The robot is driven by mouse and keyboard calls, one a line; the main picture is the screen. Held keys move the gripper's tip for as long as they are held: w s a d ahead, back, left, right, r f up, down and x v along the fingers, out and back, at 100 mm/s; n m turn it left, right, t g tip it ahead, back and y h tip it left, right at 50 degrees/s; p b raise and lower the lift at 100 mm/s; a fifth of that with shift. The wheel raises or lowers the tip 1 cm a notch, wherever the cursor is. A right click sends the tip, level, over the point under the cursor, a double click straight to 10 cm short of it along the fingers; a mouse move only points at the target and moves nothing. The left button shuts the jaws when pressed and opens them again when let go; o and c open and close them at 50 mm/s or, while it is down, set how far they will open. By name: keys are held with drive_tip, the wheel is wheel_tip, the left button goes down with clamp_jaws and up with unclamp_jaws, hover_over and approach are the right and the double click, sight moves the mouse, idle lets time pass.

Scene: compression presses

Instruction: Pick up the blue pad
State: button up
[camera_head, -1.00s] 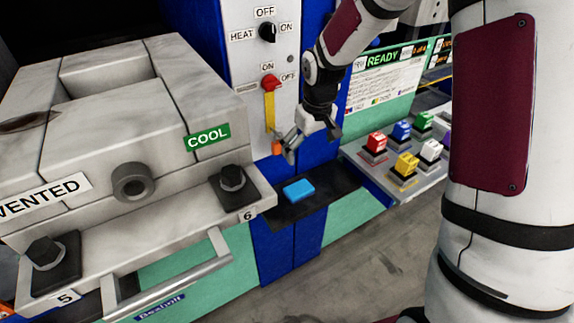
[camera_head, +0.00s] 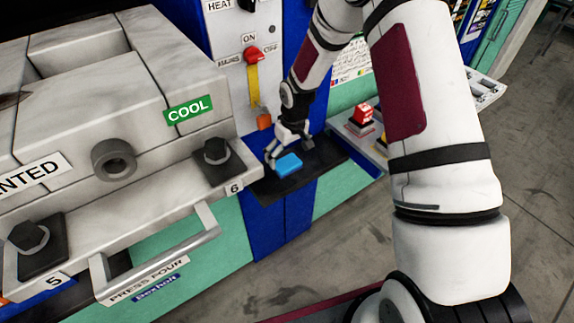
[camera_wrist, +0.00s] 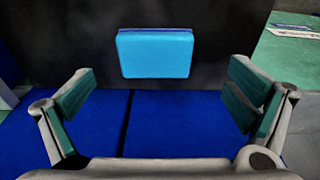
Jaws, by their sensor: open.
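The blue pad (camera_head: 289,163) is a small light-blue block lying on a dark shelf (camera_head: 330,157) in front of the blue press column. In the wrist view the pad (camera_wrist: 154,53) is at the upper middle, ahead of my fingertips and centred between them. My gripper (camera_head: 279,149) is just above and behind the pad in the head view. In the wrist view my gripper (camera_wrist: 160,105) has its two green-padded fingers spread wide, with nothing between them. The pad's far side is partly covered by my fingers in the head view.
The grey press block (camera_head: 90,100) with its COOL label and front handle (camera_head: 165,262) stands left of the shelf. A red button (camera_head: 361,115) sits to the right. The floor in front is clear.

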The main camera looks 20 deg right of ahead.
sight(287, 162)
drive_tip(key=shift+w+d+f+p, duration=0.15)
drive_tip(key=shift+w+f, duration=0.2)
drive_tip(key=shift+f, duration=0.9)
drive_tip(key=shift+w+a+f+p, duration=0.15)
drive_tip(key=shift+w+f, duration=0.15)
drive_tip(key=shift+f, duration=0.95)
drive_tip(key=shift+d, duration=0.1)
drive_tip(key=c, duration=0.9)
